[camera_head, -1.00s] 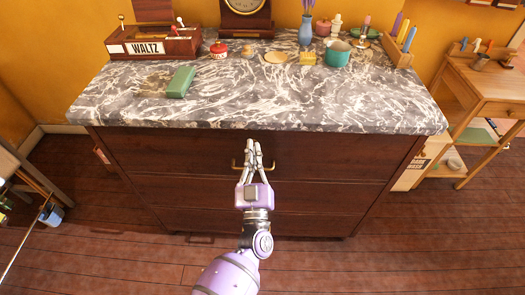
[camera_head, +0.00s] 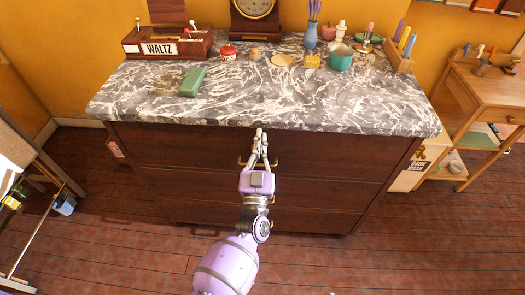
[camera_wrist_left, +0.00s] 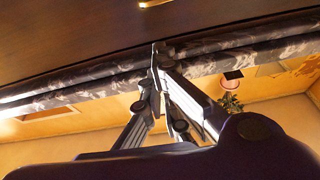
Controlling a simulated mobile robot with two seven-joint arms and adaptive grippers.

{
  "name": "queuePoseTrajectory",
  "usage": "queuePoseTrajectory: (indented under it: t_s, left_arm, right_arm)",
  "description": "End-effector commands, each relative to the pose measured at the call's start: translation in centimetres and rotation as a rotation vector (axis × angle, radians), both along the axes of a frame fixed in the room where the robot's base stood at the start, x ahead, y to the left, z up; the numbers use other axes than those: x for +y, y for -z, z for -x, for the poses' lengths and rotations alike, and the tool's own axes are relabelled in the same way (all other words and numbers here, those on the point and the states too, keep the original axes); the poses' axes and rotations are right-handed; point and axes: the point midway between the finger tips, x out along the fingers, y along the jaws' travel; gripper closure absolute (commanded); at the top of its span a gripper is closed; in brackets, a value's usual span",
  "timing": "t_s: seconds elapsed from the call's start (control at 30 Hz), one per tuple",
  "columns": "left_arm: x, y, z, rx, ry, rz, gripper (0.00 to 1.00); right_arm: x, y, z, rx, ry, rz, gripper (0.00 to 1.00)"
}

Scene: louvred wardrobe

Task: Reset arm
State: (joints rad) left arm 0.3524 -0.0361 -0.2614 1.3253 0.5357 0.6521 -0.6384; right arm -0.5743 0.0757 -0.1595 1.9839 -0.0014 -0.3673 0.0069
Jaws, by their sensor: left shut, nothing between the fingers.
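My left gripper (camera_head: 261,134) is shut and empty. Its fingers point up and away in front of the top drawer of the dark wood dresser (camera_head: 165,145), near the marble edge. A brass handle (camera_head: 274,163) shows partly behind the fingers; I cannot tell whether they touch it. In the left wrist view, the gripper (camera_wrist_left: 158,48) shows fingers converging close to the stone edge (camera_wrist_left: 85,90) and the dark drawer front (camera_wrist_left: 60,35). The drawers look closed. My right gripper is not in view.
The marble top (camera_head: 290,110) carries a green block (camera_head: 192,82), a WALTZ box (camera_head: 165,45), a clock (camera_head: 254,12), a teal pot (camera_head: 340,60) and a blue vase (camera_head: 311,36). A wooden desk (camera_head: 485,95) stands right. Floor in front is clear.

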Motion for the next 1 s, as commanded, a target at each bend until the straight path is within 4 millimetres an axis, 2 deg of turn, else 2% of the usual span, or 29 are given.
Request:
queuePoseTrajectory:
  t_s: [0.03,0.2,0.4,0.57,0.83,1.0]
  left_arm:
    - [0.0,0.7,1.6,0.002,-0.001,0.003,1.00]
    - [0.0,2.4,5.5,0.004,-0.002,0.003,1.00]
    - [-0.1,3.0,8.4,-0.002,-0.001,0.002,1.00]
    - [-0.1,3.1,9.3,-0.007,0.000,0.002,1.00]
    - [-0.2,3.1,9.3,-0.005,0.008,0.015,1.00]
    - [-2.3,4.5,8.4,0.102,0.124,0.061,1.00]
  right_arm:
    - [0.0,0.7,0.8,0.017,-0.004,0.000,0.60]
    - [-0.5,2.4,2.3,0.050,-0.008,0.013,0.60]
    - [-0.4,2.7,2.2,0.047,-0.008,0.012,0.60]
    - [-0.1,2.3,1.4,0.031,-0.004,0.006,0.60]
    - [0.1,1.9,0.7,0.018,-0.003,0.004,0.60]
    - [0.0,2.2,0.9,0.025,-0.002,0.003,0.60]
